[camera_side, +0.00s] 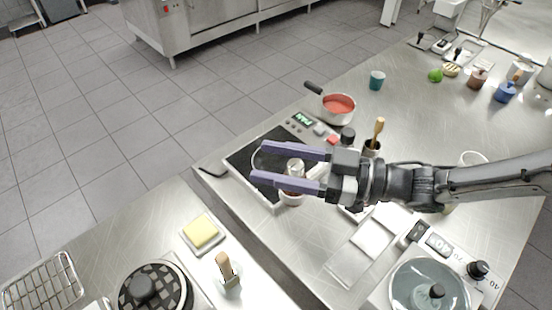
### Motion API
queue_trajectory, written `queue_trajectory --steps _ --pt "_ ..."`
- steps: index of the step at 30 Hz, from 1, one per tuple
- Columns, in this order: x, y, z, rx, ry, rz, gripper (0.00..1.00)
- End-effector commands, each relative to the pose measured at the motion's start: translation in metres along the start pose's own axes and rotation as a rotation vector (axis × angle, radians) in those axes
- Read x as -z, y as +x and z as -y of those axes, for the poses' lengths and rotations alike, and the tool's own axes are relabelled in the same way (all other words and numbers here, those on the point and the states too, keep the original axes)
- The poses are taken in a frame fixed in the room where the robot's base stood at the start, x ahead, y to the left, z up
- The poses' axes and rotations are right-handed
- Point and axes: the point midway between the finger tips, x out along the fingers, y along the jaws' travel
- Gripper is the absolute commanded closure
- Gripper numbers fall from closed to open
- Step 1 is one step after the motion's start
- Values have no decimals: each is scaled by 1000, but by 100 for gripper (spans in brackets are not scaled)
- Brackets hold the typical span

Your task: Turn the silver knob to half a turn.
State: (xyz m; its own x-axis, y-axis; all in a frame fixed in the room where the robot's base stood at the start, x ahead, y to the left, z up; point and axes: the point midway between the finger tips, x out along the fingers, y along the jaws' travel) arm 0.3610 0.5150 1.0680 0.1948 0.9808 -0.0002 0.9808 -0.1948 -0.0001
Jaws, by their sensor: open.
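A small silver-grey piece (320,129), which looks like the silver knob, sits on the front strip of the black hob (258,146), beside a lit green display (303,119). It is too small for me to tell its angle or any marking. My gripper (259,163) has two long purple fingers spread apart, pointing left above the hob. The gripper is open. It is apart from the silver piece, which lies above it in the picture. A small pale, round-topped container (295,167) shows in the gap between the fingers, and I see no grip on it.
A red piece (333,139) and a black knob-like piece (347,134) sit close to the silver one. A pan of red sauce (338,104) stands behind. A brush or spoon in a pot (377,132) stands near my wrist. A glass-lidded appliance (428,284) is at lower right.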

Motion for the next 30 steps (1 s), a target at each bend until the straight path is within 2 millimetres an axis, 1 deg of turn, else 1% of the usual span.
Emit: queue_trajectory --steps 3,8,12,13,14,23,30 --pt "0 0 0 0 0 0 38" --pt "0 0 0 0 0 0 67" --pt "0 0 0 0 0 0 92" --pt "0 0 0 0 0 0 98" --pt "0 0 0 0 0 0 100" --pt "0 0 0 -10 0 0 100" --pt "1 0 -1 -92 1 -1 100"
